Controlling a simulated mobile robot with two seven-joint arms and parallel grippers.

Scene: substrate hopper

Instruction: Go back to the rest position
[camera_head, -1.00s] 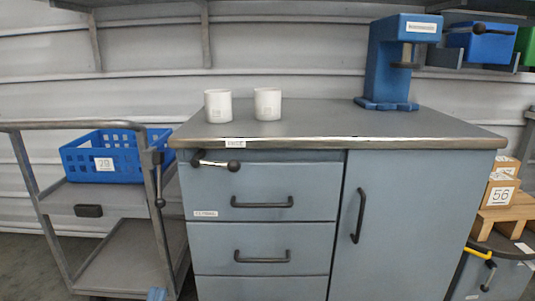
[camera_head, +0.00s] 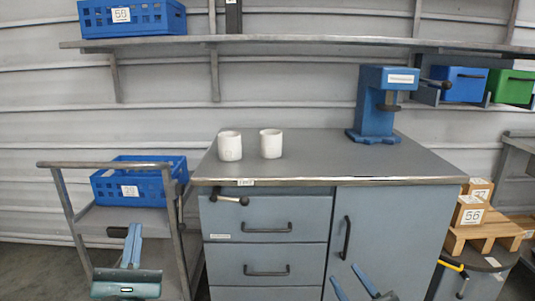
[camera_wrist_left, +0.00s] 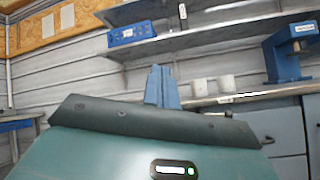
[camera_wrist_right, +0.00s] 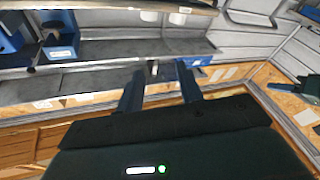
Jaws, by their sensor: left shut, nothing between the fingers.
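My left gripper (camera_head: 132,232) is in the lower left of the head view, in front of the cart, its blue fingers together and pointing up. In the left wrist view its fingers (camera_wrist_left: 160,84) are shut with nothing between them. My right gripper (camera_head: 352,278) is at the bottom of the head view, in front of the cabinet door, its fingers apart. In the right wrist view the fingers (camera_wrist_right: 160,84) are spread and empty. Two white cups (camera_head: 230,146) (camera_head: 271,143) stand upright on the cabinet top, apart from both grippers.
The grey cabinet (camera_head: 390,235) has a blue press (camera_head: 376,105) on top. A cart (camera_head: 105,164) with a blue crate (camera_head: 138,183) stands at the left. Wooden boxes (camera_head: 470,214) sit on a pallet at the right. A shelf (camera_head: 270,41) runs above.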

